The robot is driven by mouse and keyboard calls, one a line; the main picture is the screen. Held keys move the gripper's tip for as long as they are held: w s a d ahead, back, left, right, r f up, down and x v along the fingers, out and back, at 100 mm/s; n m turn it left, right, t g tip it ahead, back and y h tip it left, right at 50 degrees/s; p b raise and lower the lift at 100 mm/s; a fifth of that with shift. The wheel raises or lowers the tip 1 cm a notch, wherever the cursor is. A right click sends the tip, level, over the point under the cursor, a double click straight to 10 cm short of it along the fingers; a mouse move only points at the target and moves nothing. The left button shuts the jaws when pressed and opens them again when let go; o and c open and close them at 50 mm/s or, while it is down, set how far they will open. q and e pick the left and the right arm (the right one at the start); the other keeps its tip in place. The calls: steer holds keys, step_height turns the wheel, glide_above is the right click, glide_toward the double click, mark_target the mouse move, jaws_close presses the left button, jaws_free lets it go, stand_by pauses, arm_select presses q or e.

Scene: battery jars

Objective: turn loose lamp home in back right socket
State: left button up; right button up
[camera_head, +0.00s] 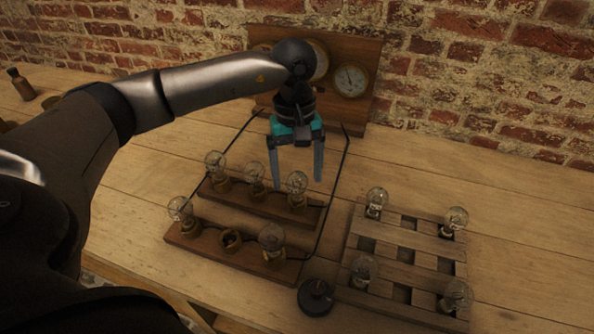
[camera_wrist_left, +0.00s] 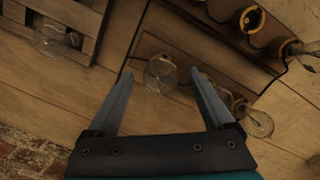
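The back right lamp (camera_head: 297,184) is a clear glass bulb standing roughly upright in the right-hand socket of the back wooden strip (camera_head: 316,215). I cannot tell how deep it sits in the socket. My left gripper (camera_head: 297,178) points down just above this lamp, its two fingers spread and empty. In the left wrist view the lamp's bulb (camera_wrist_left: 160,74) shows between the fingertips (camera_wrist_left: 160,72), with a gap on both sides. My right gripper is not in view.
Two more lamps stand on the back strip. The front strip (camera_head: 192,242) holds two lamps and an empty middle socket (camera_head: 230,239). A slatted rack (camera_head: 402,240) with several lamps is at right. A black knob (camera_head: 315,297) lies in front. A gauge panel (camera_head: 374,60) stands behind.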

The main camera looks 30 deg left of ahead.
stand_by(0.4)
arm_select(q)
steer(key=r, duration=0.5)
steer(key=w+a+r+p, duration=0.1)
steer(key=r, duration=0.4)
steer(key=r+p, duration=0.1)
steer(key=r, duration=0.4)
steer(key=shift+w+a+r, duration=0.1)
steer(key=shift+w+a, duration=0.05)
